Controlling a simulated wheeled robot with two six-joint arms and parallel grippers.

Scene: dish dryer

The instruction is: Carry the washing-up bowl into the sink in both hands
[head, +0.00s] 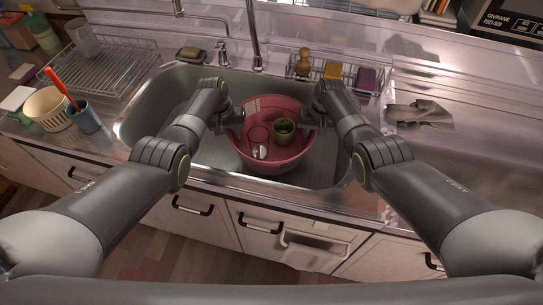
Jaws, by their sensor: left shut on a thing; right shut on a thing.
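The washing-up bowl (269,161) is round and pinkish red, and it is inside the outline of the sink (317,167) in the head view. It holds a green cup (284,130), a clear glass (258,136) and another small pale item near its front. My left gripper (238,117) is shut on the bowl's left rim. My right gripper (306,119) is shut on its right rim. The bowl looks about level. I cannot tell whether its base touches the sink floor. The fingertips are partly hidden by my wrists.
A dish rack (98,72) stands left of the sink, with a cream colander (49,108) and a blue cup (84,117) in front. A tap (254,40) rises behind the sink. A wire caddy (340,77) sits behind right. A grey cloth (420,112) lies on the right counter, otherwise largely clear.

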